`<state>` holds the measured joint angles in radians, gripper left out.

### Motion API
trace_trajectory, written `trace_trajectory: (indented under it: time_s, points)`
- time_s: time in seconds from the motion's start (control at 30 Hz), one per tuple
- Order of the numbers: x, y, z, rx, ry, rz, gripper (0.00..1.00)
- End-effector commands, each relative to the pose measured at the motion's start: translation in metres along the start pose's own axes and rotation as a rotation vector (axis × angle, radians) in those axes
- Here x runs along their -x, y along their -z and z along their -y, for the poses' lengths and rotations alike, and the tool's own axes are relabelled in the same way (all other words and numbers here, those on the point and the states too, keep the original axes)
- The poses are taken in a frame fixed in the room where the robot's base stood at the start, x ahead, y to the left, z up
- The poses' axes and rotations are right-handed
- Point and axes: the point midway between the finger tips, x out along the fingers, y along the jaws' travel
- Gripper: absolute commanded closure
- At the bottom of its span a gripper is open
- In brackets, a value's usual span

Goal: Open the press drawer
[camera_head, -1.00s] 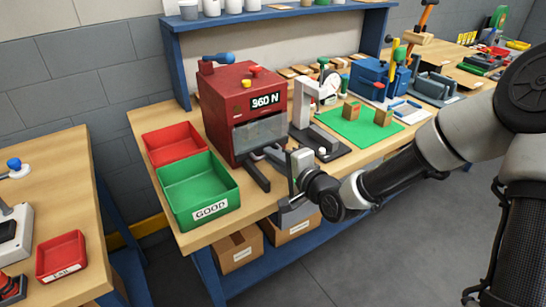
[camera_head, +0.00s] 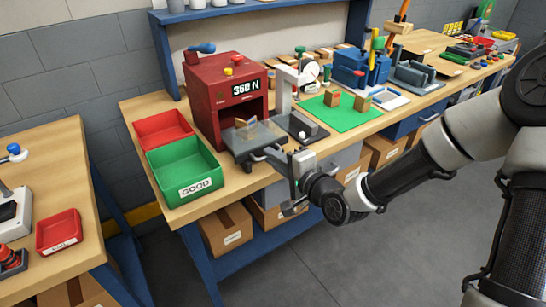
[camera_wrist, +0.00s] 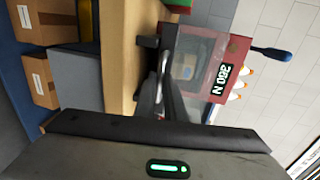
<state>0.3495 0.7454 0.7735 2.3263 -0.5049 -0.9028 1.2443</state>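The red press (camera_head: 212,97), marked 360 N, stands on the wooden bench, and it also shows sideways in the wrist view (camera_wrist: 236,50). Its drawer (camera_head: 240,146) is slid out of the front, and a small tan block (camera_head: 243,124) shows at it. The front of the press shows a dark opening behind the drawer. My gripper (camera_head: 283,162) is at the drawer's front handle (camera_head: 266,153). In the wrist view its fingers (camera_wrist: 167,85) are close together at the handle, which they partly hide.
A green GOOD bin (camera_head: 186,172) and a red bin (camera_head: 163,130) stand left of the press. A grey stand (camera_head: 284,90) and a green mat (camera_head: 340,112) are to its right. Cardboard boxes (camera_head: 226,231) sit below the bench. The floor in front is open.

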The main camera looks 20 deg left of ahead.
Motion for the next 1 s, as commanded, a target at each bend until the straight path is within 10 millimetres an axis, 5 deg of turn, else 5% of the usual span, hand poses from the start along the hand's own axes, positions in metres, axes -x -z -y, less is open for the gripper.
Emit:
trace_trajectory:
  time_s: [0.47, 0.87, 1.0]
  points:
    - [0.007, 0.001, 0.001, 0.0, -0.001, -0.001, 0.74]
    - [0.093, 0.001, 0.002, -0.002, -0.003, -0.005, 0.74]
    - [0.097, 0.003, 0.012, -0.01, 0.002, 0.001, 0.74]
